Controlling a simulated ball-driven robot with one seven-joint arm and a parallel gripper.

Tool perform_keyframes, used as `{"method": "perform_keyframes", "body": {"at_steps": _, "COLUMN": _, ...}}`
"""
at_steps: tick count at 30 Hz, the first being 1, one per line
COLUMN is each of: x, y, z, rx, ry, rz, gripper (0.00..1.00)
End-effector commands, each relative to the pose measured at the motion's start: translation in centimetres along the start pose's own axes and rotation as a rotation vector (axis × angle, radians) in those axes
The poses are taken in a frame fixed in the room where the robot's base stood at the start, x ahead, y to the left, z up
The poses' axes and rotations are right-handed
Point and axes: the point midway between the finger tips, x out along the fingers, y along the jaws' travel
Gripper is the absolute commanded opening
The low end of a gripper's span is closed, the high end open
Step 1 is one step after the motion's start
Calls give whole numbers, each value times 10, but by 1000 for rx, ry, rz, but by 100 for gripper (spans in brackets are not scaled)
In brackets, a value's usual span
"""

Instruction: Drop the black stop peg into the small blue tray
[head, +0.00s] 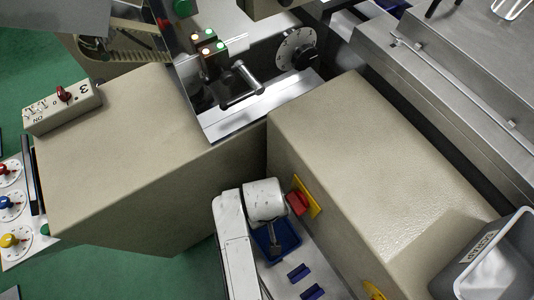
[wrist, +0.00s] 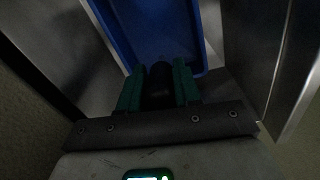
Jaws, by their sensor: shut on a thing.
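My gripper (wrist: 157,78) has two green fingers in the wrist view, shut on the black stop peg (wrist: 159,88). The peg is dark and partly hidden between the fingers. The small blue tray (wrist: 165,30) lies just ahead of the fingertips in the wrist view, and its visible floor looks empty. In the head view the blue tray (head: 290,235) is partly covered by my white wrist and gripper (head: 275,243). The peg cannot be made out there. How high the peg is over the tray is hard to tell.
A beige housing (head: 350,150) with a red switch (head: 297,203) on a yellow plate stands close right of my wrist. Another beige housing (head: 130,170) is on the left. Small blue blocks (head: 299,272) lie on the metal surface below the tray. A grey bin (head: 490,260) stands at lower right.

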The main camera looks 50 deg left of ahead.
Motion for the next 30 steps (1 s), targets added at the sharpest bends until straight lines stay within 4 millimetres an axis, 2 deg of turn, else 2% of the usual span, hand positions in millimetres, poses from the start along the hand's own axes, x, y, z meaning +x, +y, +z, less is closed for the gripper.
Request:
{"method": "perform_keyframes", "body": {"at_steps": 1, "x": 11, "y": -1, "z": 1, "rx": -1, "ry": -3, "rz": -1, "gripper": 2}}
{"method": "perform_keyframes", "body": {"at_steps": 4, "x": 22, "y": -2, "z": -2, "rx": -2, "ry": -1, "rz": -1, "gripper": 2}}
{"method": "perform_keyframes", "body": {"at_steps": 29, "x": 34, "y": -2, "z": -4, "rx": 0, "ry": 1, "rz": 0, "gripper": 2}}
{"method": "perform_keyframes", "body": {"at_steps": 30, "x": 34, "y": -2, "z": -3, "rx": 0, "ry": 0, "rz": 0, "gripper": 36}}
